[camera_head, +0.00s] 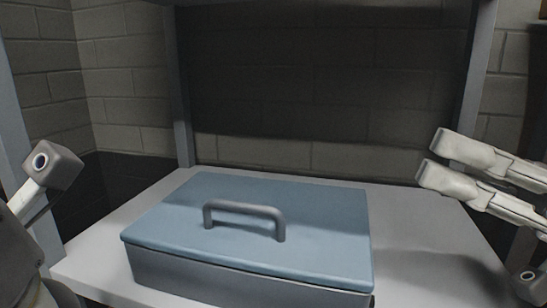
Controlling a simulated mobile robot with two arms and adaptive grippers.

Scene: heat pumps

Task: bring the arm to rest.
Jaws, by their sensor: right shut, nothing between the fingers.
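My right gripper (432,156) comes in from the right edge. Its two pale fingers lie close together, shut, with nothing held between them. They point left, above the right part of the table and clear of the blue box. At the left edge a grey part with a dark round joint shows, which seems to belong to my left arm. My left gripper's fingers are not in view.
A blue-lidded box (310,222) with a grey handle (243,207) on its lid stands on the grey table (422,222). The lid is down. Grey posts rise behind it, with a block wall (265,152) beyond. The table right of the box is bare.

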